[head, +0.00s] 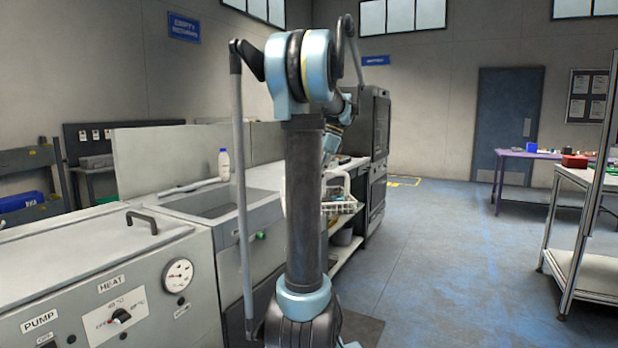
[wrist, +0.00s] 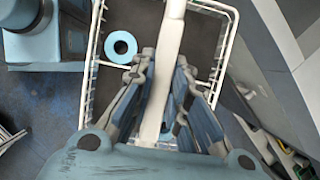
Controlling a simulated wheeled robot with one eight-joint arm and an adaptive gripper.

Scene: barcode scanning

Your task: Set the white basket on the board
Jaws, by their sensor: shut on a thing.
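The white basket (head: 342,208) hangs beside the counter in the head view, partly hidden behind my arm. In the wrist view, its white wire rim (wrist: 232,45) and broad white handle (wrist: 172,40) show. My gripper (wrist: 163,82) is shut on the handle, one finger on each side of it. A blue ring-shaped item (wrist: 121,46) lies in the basket; my fingers hide part of the inside. I cannot make out the board for certain in either view.
A grey counter with a sink (head: 215,200) and a white bottle (head: 223,164) stands left of my arm. A tall dark machine (head: 376,130) is behind the basket. A purple table (head: 530,155) and a metal-framed bench (head: 585,178) stand at right. The blue floor (head: 440,250) between is clear.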

